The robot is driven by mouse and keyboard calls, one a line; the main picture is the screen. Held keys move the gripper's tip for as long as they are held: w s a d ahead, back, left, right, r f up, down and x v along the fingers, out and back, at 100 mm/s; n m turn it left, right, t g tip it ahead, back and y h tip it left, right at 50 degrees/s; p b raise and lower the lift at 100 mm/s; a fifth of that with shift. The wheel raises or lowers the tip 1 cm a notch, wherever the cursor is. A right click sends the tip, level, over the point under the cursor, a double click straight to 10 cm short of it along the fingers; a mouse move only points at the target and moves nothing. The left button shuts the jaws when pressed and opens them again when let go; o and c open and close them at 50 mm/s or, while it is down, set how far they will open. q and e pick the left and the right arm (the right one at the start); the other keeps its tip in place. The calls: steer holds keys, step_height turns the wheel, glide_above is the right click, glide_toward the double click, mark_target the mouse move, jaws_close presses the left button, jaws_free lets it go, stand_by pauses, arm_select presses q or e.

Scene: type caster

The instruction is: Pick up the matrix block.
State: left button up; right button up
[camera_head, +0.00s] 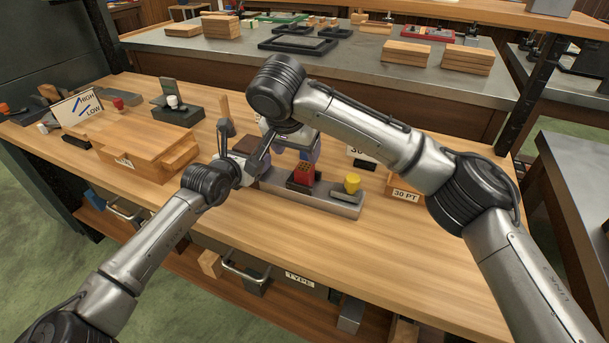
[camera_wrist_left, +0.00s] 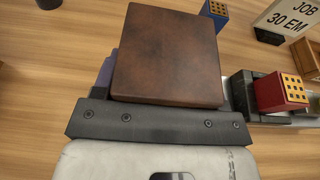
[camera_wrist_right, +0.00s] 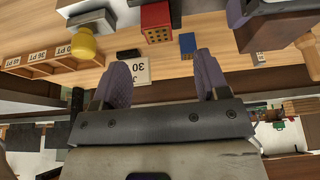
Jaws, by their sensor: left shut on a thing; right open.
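A red block (camera_head: 303,174) with gold dots on one face sits on a grey metal bed; it also shows in the left wrist view (camera_wrist_left: 281,92) and the right wrist view (camera_wrist_right: 157,22). A blue block (camera_wrist_left: 216,10) with a similar dotted face stands on the table behind it and shows in the right wrist view (camera_wrist_right: 187,42). Which one is the matrix block I cannot tell. My left gripper (camera_head: 243,160) is shut on a brown square block (camera_wrist_left: 168,58), which hides most of its fingers. My right gripper (camera_wrist_right: 161,62) is open and empty, above the table near the blue block.
The metal bed (camera_head: 335,204) carries a yellow knob (camera_head: 352,183). A "JOB 30 EM" card (camera_wrist_left: 290,17) stands near the blue block. A "30 PT" wooden rack (camera_head: 405,194) stands to the right, a wooden case (camera_head: 135,145) to the left. The front tabletop is clear.

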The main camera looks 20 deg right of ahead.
mark_target(304, 167)
steer(key=shift+x, duration=3.9)
steer(key=shift+d, duration=0.15)
steer(key=c, duration=1.1)
step_height(304, 167, up, 10)
steer(key=shift+r, duration=0.1)
arm_select(q)
steer(key=o, duration=1)
